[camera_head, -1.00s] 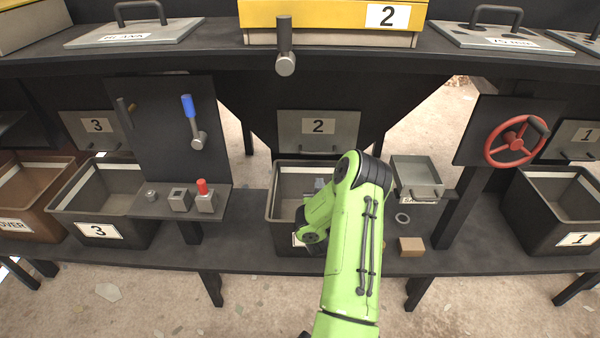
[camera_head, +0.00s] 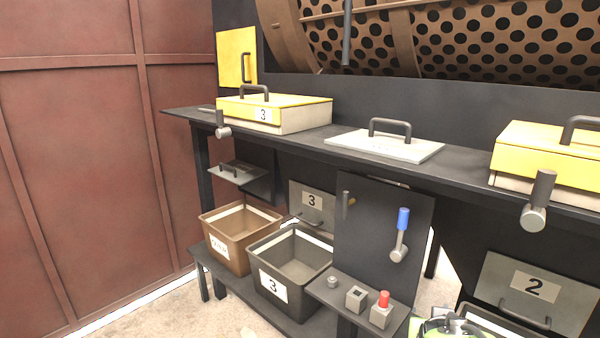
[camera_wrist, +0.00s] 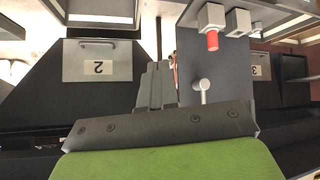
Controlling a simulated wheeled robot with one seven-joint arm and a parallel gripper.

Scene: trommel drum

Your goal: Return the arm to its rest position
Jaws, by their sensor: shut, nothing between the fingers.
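My gripper (camera_wrist: 157,88) shows in the wrist view, its fingers together and nothing between them. In that view, which looks upside down, the panel with the red-topped block (camera_wrist: 212,40) is just right of the fingers, and the hatch marked 2 (camera_wrist: 112,62) is to the left. In the head view only a green piece of my arm shows at the bottom right edge, and the gripper itself is out of sight there. How far the fingers are from the panel I cannot tell.
A panel (camera_head: 370,238) carries a blue-handled lever (camera_head: 402,222). Yellow lidded boxes sit on the upper shelf (camera_head: 300,138). A red wall (camera_head: 100,150) stands at left; bare floor lies in front.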

